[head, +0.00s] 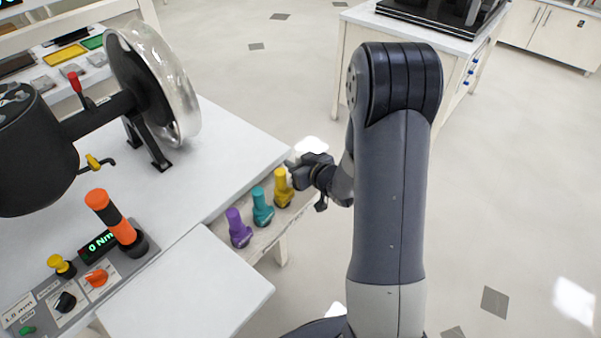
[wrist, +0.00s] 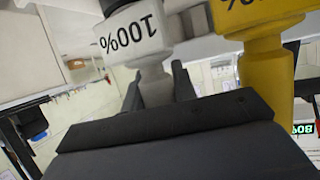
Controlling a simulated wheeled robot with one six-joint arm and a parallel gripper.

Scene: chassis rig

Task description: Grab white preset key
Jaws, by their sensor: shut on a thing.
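The white preset key (wrist: 135,40), marked 100%, is between the jaws of my gripper in the wrist view. My gripper (wrist: 155,88) is shut on its narrower neck. In the head view my gripper (head: 307,175) is at the right end of the key row and a small pale part of the white key (head: 290,176) shows beside it; the rest is hidden. A yellow key (head: 283,187) stands just left of my gripper, and it also shows close by in the wrist view (wrist: 265,60).
A teal key (head: 262,206) and a purple key (head: 239,228) stand further left on the narrow shelf (head: 264,238). The white table (head: 180,200) carries a black machine with a clear-rimmed wheel (head: 160,85) and an orange-black handle (head: 117,218). Open floor lies right of my arm.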

